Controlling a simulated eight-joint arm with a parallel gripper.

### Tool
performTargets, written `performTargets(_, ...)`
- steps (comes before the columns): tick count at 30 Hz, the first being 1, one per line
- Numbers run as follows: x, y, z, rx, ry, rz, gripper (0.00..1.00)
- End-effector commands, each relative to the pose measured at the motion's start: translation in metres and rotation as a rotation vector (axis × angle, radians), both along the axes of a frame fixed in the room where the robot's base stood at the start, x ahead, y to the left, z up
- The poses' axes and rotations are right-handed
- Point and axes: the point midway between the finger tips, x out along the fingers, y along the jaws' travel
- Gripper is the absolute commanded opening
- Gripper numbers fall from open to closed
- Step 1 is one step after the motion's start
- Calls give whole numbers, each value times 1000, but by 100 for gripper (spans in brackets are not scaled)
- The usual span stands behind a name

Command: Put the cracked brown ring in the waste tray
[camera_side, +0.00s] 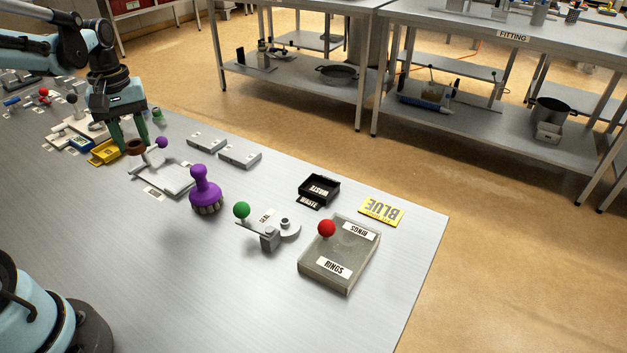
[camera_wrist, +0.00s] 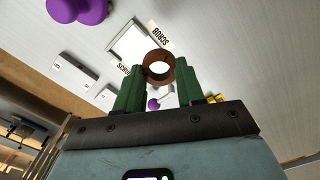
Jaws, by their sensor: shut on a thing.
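My gripper (camera_side: 131,138) is at the upper left of the side view, above the table, with green fingers pointing down. It is shut on a brown ring (camera_side: 136,147), which also shows between the green fingertips in the wrist view (camera_wrist: 159,66). I cannot make out a crack in the ring at this size. The ring is held above the table, beside a purple-knobbed fixture (camera_side: 162,143). The black waste tray (camera_side: 319,189), labelled WASTE, stands right of the table's middle, well apart from my gripper. It looks empty.
A purple-handled brush (camera_side: 205,190) and a green-knobbed fixture (camera_side: 268,229) stand mid-table. A lidded grey RINGS box (camera_side: 340,254) with a red knob and a yellow BLUE plate (camera_side: 381,212) are at the right. Two small grey blocks (camera_side: 240,156) lie near the back edge.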

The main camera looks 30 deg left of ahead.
Motion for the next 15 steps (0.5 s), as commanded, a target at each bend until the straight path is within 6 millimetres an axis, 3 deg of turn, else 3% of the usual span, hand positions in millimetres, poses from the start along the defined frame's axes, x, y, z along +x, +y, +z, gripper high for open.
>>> performTargets(6,-12,28,-11,0,0,148,5)
performTargets(15,-29,79,-43,0,0,160,5)
